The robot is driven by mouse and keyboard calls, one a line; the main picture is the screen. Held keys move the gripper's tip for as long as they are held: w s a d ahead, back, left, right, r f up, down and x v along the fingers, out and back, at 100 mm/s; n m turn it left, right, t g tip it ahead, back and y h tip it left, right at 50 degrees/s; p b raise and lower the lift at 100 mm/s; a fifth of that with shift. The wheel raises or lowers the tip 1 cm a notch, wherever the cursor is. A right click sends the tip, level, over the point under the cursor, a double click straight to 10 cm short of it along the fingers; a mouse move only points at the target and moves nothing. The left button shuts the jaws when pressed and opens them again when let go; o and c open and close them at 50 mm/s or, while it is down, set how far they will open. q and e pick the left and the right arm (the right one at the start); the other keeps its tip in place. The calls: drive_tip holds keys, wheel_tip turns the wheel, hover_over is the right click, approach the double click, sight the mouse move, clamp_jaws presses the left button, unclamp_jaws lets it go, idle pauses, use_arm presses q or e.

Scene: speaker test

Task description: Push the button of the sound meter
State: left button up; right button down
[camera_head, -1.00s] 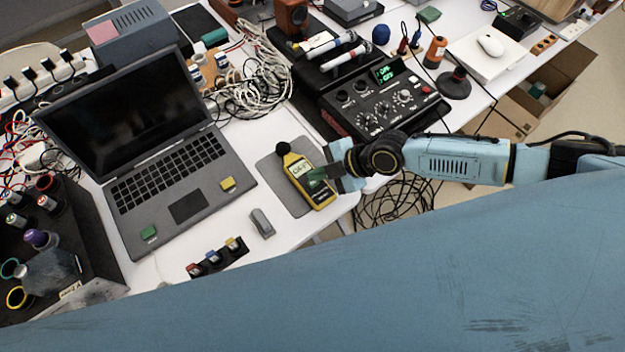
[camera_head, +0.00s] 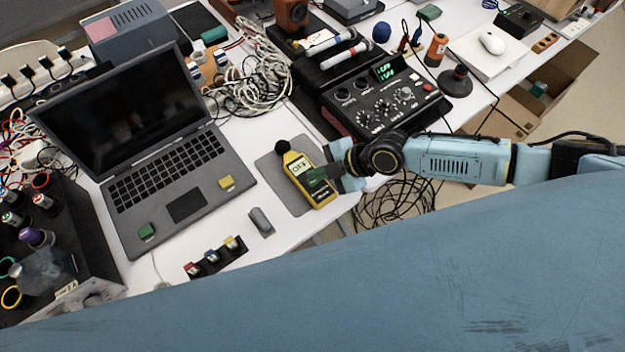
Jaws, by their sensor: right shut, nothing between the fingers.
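The yellow sound meter (camera_head: 296,163) lies on a grey mat (camera_head: 269,173) near the table's front edge, its black foam ball pointing away from me. Its small screen is lit pale with dark digits. My right gripper (camera_head: 312,179) comes in from the right, shut and empty, with its dark fingertips over the middle of the meter. The fingers hide the part of the meter below the screen, so the button does not show clearly. I cannot tell whether the tips touch it. My left gripper is not in view.
An open laptop (camera_head: 187,206) stands left of the mat. A grey block (camera_head: 261,221) and a strip with several coloured switches (camera_head: 215,257) lie in front. A black control box (camera_head: 376,97) stands behind my right gripper. Tangled white cables (camera_head: 250,85) lie at the back.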

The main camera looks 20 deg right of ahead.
sight(317, 182)
drive_tip(key=shift+f+b, duration=0.6)
drive_tip(key=shift+b, duration=0.05)
idle(0.8)
drive_tip(key=shift+r+p, duration=0.7)
drive_tip(key=shift+r, duration=0.3)
wheel_tip(317, 182, up, 6)
drive_tip(key=p, duration=0.4)
drive_tip(key=shift+a+f, duration=0.1)
